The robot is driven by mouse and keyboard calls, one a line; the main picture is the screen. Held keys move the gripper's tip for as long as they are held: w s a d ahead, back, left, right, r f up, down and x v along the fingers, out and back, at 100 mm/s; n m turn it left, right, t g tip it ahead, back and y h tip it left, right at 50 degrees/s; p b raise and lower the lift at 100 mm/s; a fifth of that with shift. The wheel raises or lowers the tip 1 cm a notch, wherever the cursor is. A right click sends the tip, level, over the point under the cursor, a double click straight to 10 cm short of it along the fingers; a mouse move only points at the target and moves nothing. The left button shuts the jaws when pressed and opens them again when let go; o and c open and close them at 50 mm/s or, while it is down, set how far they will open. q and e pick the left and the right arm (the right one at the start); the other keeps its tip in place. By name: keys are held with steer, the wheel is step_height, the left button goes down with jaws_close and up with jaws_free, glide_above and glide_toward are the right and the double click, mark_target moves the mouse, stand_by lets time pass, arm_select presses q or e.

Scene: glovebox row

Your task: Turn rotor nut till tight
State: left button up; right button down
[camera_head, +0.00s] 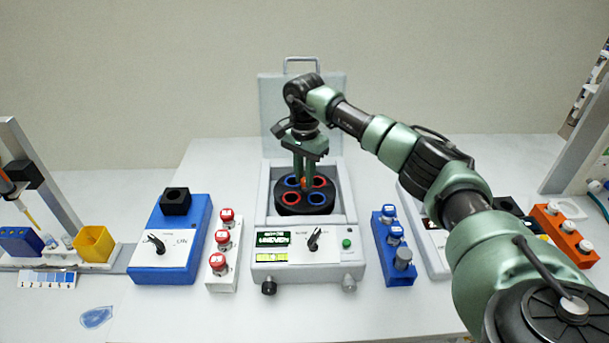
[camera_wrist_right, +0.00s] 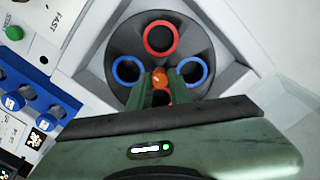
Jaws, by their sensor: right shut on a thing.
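The centrifuge (camera_head: 262,222) stands with its lid (camera_head: 268,110) open at the back. Its dark rotor (camera_head: 321,208) has red-rimmed and blue-rimmed holes. The orange rotor nut (camera_head: 304,183) sits at the rotor's centre. My right gripper (camera_head: 304,178) reaches down into the bowl and is shut on the nut. In the right wrist view the nut (camera_wrist_right: 160,78) shows between the fingertips of the right gripper (camera_wrist_right: 160,88), and part of the rotor (camera_wrist_right: 128,42) is hidden by the gripper. The left gripper is not in view.
A white rack (camera_head: 221,280) of red-capped tubes and a blue vortex mixer (camera_head: 168,262) stand left of the centrifuge. A blue rack (camera_head: 398,274) of tubes stands right. An orange rack (camera_head: 560,236) is farther right. The front table is mostly clear, with a blue patch (camera_head: 96,317) at left.

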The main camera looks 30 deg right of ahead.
steer(key=shift+m, duration=0.4)
